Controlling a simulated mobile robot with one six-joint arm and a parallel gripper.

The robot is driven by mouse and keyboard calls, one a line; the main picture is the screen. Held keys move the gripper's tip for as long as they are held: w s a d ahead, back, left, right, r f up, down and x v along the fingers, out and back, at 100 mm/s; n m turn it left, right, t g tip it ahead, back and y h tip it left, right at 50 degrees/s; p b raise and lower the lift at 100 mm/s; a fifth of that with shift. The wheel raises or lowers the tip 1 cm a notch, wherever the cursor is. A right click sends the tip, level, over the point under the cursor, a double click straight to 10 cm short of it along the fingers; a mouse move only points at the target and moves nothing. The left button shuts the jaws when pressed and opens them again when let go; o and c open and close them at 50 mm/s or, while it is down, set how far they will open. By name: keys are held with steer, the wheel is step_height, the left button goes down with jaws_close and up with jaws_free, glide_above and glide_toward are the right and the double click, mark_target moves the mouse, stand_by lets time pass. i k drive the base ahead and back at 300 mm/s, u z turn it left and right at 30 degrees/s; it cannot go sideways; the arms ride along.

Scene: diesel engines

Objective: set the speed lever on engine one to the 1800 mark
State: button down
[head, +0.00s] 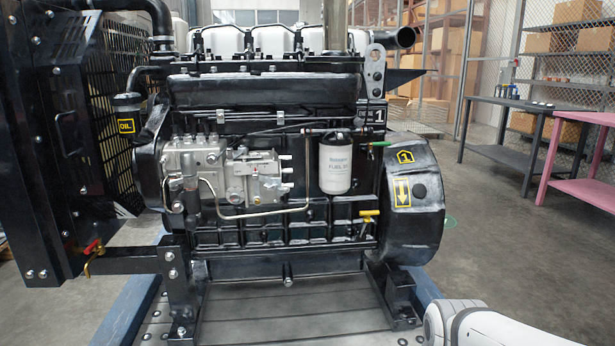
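Engine one (275,185) is a black diesel engine with a "1" on its block and on a yellow label (404,157) on the round housing at right. A grey metal fuel pump unit (250,177) sits on its near side, left of centre. I cannot make out a speed lever or an 1800 mark on it at this size. My gripper is outside the view; only a white part of my arm shows at the bottom right.
A white fuel filter (335,164), a green-handled valve (381,144) and a yellow-handled tap (369,215) are on the engine. A red-handled drain valve (92,247) is below the black radiator frame (45,150). A dark table (500,101) and a pink table (590,190) stand right; floor between is clear.

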mark_target(258, 199)
steer(key=z, duration=0.55)
steer(key=k, duration=1.05)
steer(key=u, duration=1.4)
steer(key=i, duration=1)
steer(key=u, duration=0.05)
